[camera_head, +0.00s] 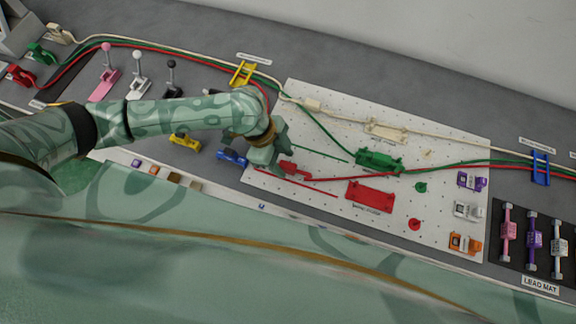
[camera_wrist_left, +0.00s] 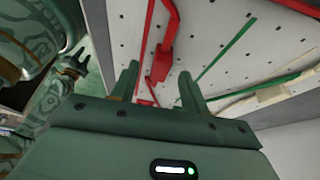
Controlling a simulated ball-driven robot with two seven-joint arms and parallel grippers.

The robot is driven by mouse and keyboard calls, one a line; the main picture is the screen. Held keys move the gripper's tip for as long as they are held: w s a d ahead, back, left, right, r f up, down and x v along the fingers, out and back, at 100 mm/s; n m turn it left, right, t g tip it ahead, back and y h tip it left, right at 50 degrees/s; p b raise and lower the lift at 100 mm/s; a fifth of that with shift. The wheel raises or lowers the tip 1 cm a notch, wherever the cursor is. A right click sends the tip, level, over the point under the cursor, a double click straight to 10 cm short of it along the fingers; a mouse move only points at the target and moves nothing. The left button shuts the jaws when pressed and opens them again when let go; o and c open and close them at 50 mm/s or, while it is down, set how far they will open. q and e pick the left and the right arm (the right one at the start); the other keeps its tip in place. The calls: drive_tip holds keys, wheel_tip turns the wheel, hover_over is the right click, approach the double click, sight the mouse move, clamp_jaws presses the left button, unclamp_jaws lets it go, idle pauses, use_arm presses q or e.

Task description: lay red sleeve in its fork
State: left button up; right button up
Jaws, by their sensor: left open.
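The red sleeve (camera_head: 293,169) sits on the red cable at the left part of the white pegboard. The red fork (camera_head: 370,197) is a flat red holder on the board, right of the sleeve and a little nearer, and looks empty. My left gripper (camera_head: 275,166) is open right beside the sleeve's left end and hides part of it. In the left wrist view the open jaws (camera_wrist_left: 158,85) point toward a red block (camera_wrist_left: 161,62) on the cable. I cannot tell whether they touch it. What seems to be my right gripper (camera_wrist_left: 72,66) shows small there, its jaws unclear.
A green sleeve in its holder (camera_head: 380,160) and a cream fork (camera_head: 385,130) lie behind. Red and green cables cross the board to a blue clip (camera_head: 541,168). A blue part (camera_head: 232,157) stands left of my gripper. Purple, white and orange parts line the board's right edge.

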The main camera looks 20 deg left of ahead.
use_arm(q)
drive_tip(key=shift+x, duration=1.1)
drive_tip(key=shift+c, duration=0.3)
drive_tip(key=shift+r, duration=0.1)
clamp_jaws()
drive_tip(key=shift+r, duration=0.1)
